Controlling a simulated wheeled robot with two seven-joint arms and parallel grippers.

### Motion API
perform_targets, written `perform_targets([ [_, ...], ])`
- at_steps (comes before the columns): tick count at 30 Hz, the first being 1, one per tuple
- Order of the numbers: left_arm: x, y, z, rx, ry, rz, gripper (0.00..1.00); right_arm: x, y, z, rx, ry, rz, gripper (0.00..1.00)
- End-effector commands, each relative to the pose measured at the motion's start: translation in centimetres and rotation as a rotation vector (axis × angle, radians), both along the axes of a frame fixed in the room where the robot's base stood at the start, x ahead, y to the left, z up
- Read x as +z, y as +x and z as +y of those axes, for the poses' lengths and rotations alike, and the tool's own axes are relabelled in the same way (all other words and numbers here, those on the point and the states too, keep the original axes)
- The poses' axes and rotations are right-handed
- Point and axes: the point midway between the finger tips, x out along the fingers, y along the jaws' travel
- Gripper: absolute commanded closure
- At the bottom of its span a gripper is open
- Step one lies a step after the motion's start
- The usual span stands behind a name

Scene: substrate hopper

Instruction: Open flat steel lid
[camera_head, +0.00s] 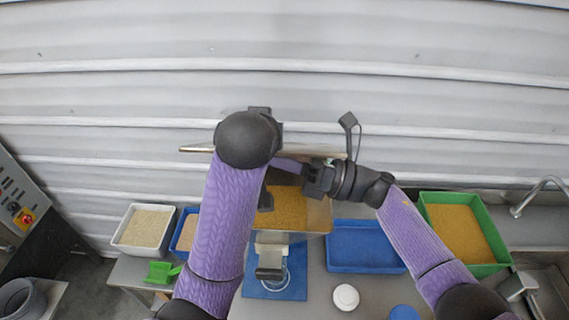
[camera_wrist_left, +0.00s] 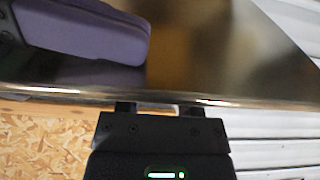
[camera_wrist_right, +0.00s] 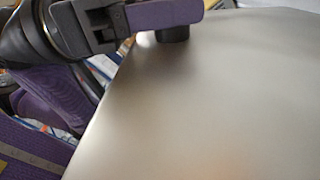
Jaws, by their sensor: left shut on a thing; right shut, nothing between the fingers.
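The flat steel lid stands raised over the hopper; in the head view its thin edge (camera_head: 196,149) shows on both sides of my left arm. In the left wrist view the lid (camera_wrist_left: 230,60) is a shiny dark sheet. My left gripper (camera_wrist_left: 160,107) is shut on its rim there. My left arm hides this grip in the head view. My right gripper (camera_head: 312,180) is shut and empty, just below the lid near its right end. In the right wrist view the lid (camera_wrist_right: 200,110) fills most of the picture. The hopper (camera_head: 320,216) is open below, with yellow-brown substrate inside.
A blue tray (camera_head: 366,248) and a green crate (camera_head: 487,268) of substrate stand right of the hopper. A white bin (camera_head: 143,228) and a green scoop (camera_head: 162,272) are at left. A white round lid (camera_head: 345,297) lies in front. A ribbed wall (camera_head: 420,90) closes the back.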

Motion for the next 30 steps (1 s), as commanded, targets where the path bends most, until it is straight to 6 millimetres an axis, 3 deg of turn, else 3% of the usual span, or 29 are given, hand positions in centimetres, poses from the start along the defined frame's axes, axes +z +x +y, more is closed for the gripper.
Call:
perform_targets([
  [1,-0.4,-0.2,-0.1,-0.003,0.0,0.017,0.5,0.5,0.4,-0.1,-0.014,0.01,-0.005,1.0],
  [6,-0.4,-0.1,-0.1,-0.002,0.0,0.014,0.19,0.4,0.3,-0.1,-0.012,0.008,-0.004,1.0],
  [14,-0.2,-0.2,-0.1,-0.002,0.0,0.011,0.19,0.3,0.2,-0.1,-0.009,0.006,-0.003,1.0],
  [24,3.6,-5.4,-0.1,-0.002,-0.001,0.009,0.19,0.3,0.2,-0.1,-0.008,0.006,-0.003,1.0],
  [30,4.1,-5.9,-0.3,-0.027,0.006,0.004,0.19,0.3,0.2,-0.1,-0.008,0.005,-0.003,1.0],
])
